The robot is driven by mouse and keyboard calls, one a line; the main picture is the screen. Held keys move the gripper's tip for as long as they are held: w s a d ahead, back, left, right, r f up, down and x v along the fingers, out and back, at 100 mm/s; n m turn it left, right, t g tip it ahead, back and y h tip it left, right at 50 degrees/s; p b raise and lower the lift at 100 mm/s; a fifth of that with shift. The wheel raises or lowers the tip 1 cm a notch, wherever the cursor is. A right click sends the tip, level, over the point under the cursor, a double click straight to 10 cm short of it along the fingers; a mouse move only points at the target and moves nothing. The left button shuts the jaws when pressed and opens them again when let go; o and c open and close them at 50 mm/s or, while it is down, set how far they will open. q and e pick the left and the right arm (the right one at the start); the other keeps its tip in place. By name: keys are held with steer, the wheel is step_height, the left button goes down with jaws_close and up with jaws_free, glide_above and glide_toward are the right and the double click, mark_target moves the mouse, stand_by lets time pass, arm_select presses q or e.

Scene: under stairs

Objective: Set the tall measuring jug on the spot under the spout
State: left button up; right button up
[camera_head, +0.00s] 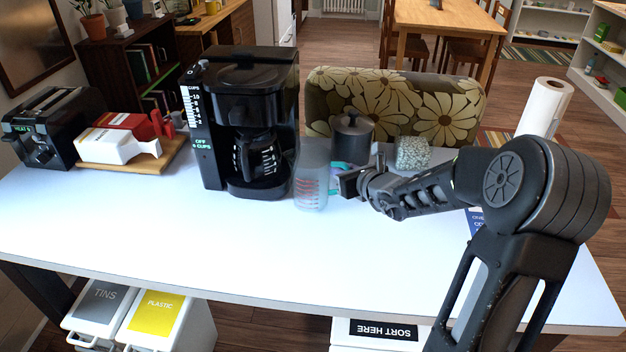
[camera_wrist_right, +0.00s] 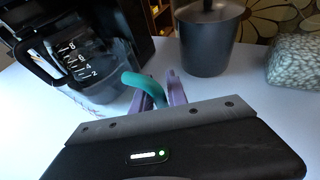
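The clear measuring jug (camera_head: 311,182) with red markings stands upright on the white table, just right of the black coffee maker (camera_head: 270,75). Its teal handle (camera_wrist_right: 142,82) shows in the right wrist view, between the purple fingers of my right gripper (camera_wrist_right: 157,100). The fingers sit close on both sides of the handle and look shut on it. In the head view my right gripper (camera_head: 343,184) reaches the jug from the right. A glass carafe (camera_head: 262,160) with a black handle stands inside the coffee maker, below its brewing part. My left gripper is out of view.
A dark lidded canister (camera_head: 352,140) and a speckled block (camera_head: 413,153) stand behind my right gripper. A toaster (camera_head: 45,125) and a wooden board (camera_head: 160,155) with red and white items are at the left. The table's front area (camera_head: 200,235) is clear.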

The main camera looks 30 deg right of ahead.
steer(key=shift+c, duration=0.2)
jaws_close()
stand_by(1.4)
